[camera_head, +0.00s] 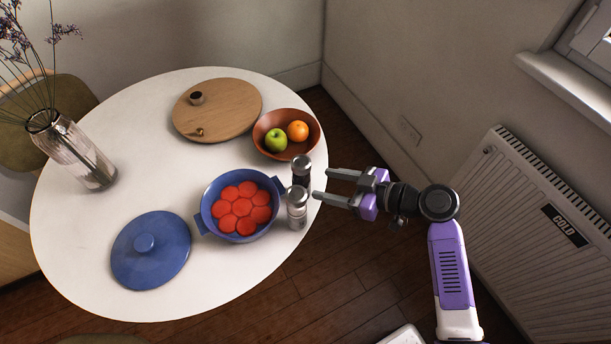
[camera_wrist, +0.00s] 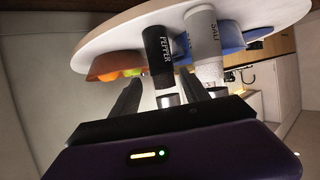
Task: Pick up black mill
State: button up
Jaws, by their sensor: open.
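The black mill (camera_head: 302,172), with a silver top, stands upright at the right edge of the round white table. In the wrist view the black mill (camera_wrist: 157,52) reads PEPPER and shows just beyond my fingertips. A white mill (camera_head: 297,212) with a silver top stands right beside it, nearer the front; the wrist view shows this white mill (camera_wrist: 206,38) reading SALT. My gripper (camera_head: 322,184) is open and empty, just right of the mills at the table edge, fingers pointing left toward them. In the wrist view my gripper (camera_wrist: 160,84) has one finger on each side of the black mill's line.
A blue pot (camera_head: 206,216) with red slices stands left of the mills. A brown bowl (camera_head: 268,148) with an apple and orange is behind them. The round table (camera_head: 120,190) also holds a blue lid, wooden board and vase. A radiator (camera_head: 530,230) is at right.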

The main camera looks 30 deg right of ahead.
aim_at(310, 181)
jog(key=p+x, duration=0.1)
jog(key=x, duration=0.5)
jog(key=shift+w+a+p, duration=0.1)
jog(key=shift+a+p, duration=0.15)
jog(key=shift+p, duration=0.05)
grip_shut()
